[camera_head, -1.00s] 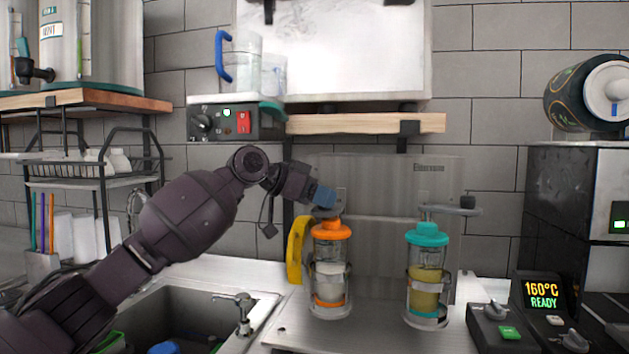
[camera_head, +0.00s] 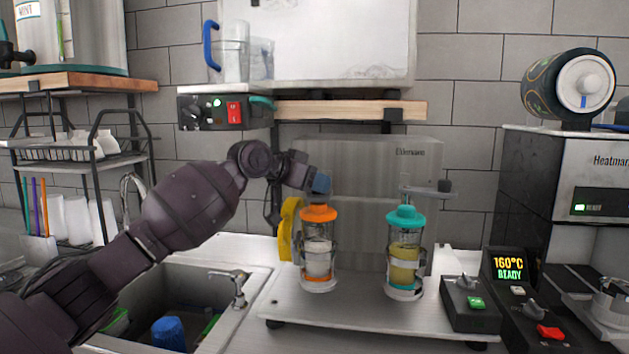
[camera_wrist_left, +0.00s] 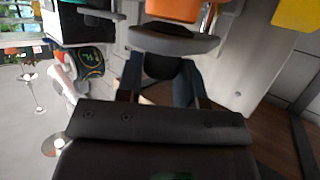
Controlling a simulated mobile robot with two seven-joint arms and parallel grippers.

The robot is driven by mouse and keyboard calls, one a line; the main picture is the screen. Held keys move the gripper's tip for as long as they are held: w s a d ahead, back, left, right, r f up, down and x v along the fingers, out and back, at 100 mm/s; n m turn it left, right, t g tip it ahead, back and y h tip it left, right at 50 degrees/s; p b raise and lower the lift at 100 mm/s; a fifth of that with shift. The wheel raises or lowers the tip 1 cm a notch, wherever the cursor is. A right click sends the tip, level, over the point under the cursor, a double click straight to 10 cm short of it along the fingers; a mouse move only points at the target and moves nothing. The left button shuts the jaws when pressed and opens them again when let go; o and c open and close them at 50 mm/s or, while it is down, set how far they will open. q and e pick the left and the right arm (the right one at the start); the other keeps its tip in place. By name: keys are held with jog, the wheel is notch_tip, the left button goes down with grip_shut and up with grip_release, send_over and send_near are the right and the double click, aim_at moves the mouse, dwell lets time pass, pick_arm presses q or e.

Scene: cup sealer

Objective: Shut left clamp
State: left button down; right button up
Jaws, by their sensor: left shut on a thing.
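The left clamp (camera_head: 318,243) stands on the steel sealer base and has an orange top (camera_head: 319,213). It holds a clear cup with pale contents (camera_head: 318,263). My left gripper (camera_head: 318,185) is just above the orange top. In the left wrist view, its fingers (camera_wrist_left: 160,78) are shut around the dark knob (camera_wrist_left: 164,66) of the grey clamp lever (camera_wrist_left: 175,40), with the orange top (camera_wrist_left: 172,9) beyond it. The lever is mostly hidden in the head view. My right gripper is not in view.
The right clamp has a teal top (camera_head: 406,216), a cup with yellow contents (camera_head: 404,268) and a lever (camera_head: 432,189) pointing right. A yellow piece (camera_head: 287,230) stands left of the left clamp. A control box (camera_head: 470,302) is at right, a sink (camera_head: 185,310) at left.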

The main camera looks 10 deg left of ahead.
pick_arm(q)
jog(key=shift+f, duration=0.1)
jog(key=c, duration=0.8)
grip_release()
jog(key=shift+d, duration=0.15)
jog(key=shift+p+v, duration=0.3)
jog(key=shift+v, duration=5.15)
